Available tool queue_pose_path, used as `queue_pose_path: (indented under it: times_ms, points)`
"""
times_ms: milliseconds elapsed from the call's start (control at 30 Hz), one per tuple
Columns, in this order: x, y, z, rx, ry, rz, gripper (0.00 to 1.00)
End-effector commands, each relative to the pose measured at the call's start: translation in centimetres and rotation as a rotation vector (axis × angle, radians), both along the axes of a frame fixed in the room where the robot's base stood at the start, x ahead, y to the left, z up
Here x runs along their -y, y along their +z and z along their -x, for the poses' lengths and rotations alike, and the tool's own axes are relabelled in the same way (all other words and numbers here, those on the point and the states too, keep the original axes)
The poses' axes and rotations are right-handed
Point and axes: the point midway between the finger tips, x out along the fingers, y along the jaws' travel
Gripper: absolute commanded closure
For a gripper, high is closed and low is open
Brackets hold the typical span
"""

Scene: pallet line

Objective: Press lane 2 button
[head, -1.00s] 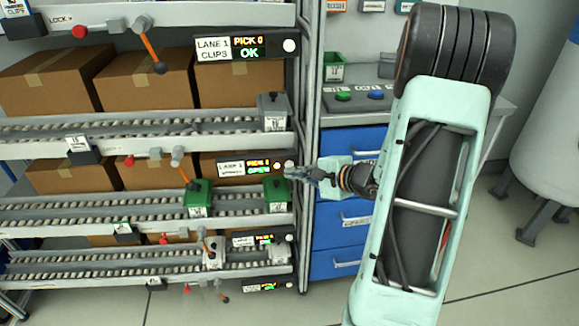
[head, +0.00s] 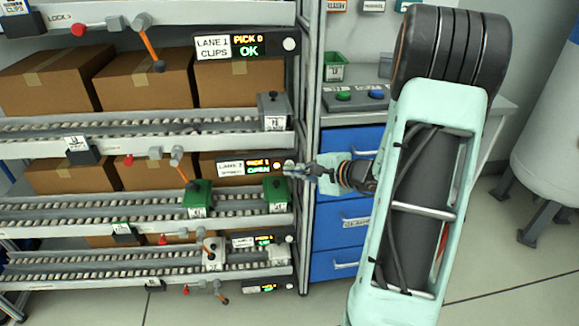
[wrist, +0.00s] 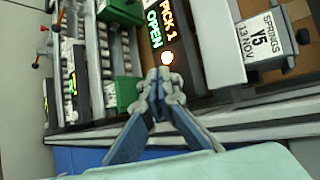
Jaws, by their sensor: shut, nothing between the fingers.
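The lane 2 display panel (head: 240,167) sits on the shelf edge in the head view and reads PICK 1, OPEN. Its text also shows in the wrist view (wrist: 160,22). The round lane 2 button (wrist: 167,58) glows orange-white at the panel's end, just beyond my fingertips in the wrist view. My gripper (wrist: 161,76) is shut and empty, its tips close to the button. In the head view my gripper (head: 290,170) points left at the panel's right end. Whether the tips touch the button I cannot tell.
The lane 1 panel (head: 240,47) reads PICK 0, OK above. Green bins (head: 276,194) and a grey bin (head: 274,111) stand on the roller lanes. A rack upright (head: 306,120) and blue drawers (head: 345,215) lie close to my gripper. A bench with green and blue buttons is behind.

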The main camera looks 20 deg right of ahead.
Motion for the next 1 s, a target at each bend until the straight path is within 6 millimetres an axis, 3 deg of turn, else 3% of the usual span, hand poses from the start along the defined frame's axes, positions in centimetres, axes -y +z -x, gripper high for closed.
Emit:
queue_pose_path:
  times_ms: [667,1000]
  points:
    - [0.1,0.0,-0.4,0.0,-0.001,0.0,1.0]
    - [-0.2,-0.1,1.1,0.0,-0.002,-0.001,1.0]
